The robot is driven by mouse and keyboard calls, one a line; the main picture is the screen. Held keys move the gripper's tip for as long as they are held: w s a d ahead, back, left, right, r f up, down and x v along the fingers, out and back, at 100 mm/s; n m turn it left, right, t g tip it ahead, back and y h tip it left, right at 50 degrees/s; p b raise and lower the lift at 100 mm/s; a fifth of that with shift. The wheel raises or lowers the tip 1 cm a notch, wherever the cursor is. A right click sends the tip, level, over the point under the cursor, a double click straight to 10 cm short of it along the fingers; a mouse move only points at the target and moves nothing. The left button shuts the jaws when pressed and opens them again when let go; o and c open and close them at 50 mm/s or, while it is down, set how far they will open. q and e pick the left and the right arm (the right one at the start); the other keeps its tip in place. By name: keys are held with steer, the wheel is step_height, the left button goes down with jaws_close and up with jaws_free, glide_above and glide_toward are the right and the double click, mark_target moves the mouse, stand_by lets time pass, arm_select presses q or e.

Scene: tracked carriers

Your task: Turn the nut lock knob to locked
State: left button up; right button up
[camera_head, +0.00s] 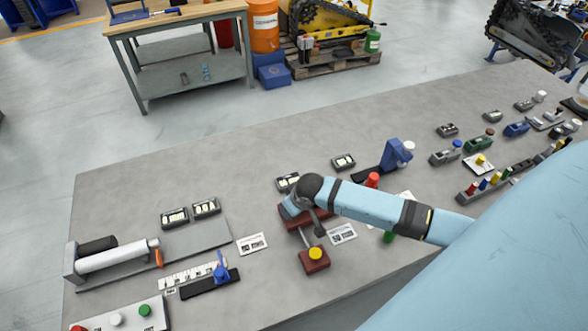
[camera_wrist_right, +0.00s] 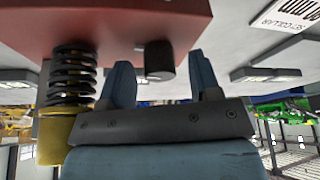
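A short black knob (camera_wrist_right: 159,62) sticks out of a red housing (camera_wrist_right: 110,20) in the right wrist view. I take it for the nut lock knob; its label and set position cannot be read. My right gripper (camera_wrist_right: 160,70) is open, with one blue finger on each side of the knob. Visible gaps separate the fingers from it. In the head view my right arm reaches in from the right, and its wrist covers much of the red housing (camera_head: 289,218). The knob is hidden there. My left gripper is not in view.
A black spring (camera_wrist_right: 70,78) and yellow cap (camera_wrist_right: 58,138) stand close beside the gripper. A red block with a yellow button (camera_head: 315,254) lies in front of the housing. A blue device (camera_head: 396,153) and a roller fixture (camera_head: 115,256) share the grey table (camera_head: 180,160).

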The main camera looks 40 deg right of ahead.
steer(key=shift+r, duration=0.1)
steer(key=b+v, duration=0.1)
steer(key=v, duration=1.2)
steer(key=shift+s+r, duration=0.2)
steer(key=shift+r, duration=0.1)
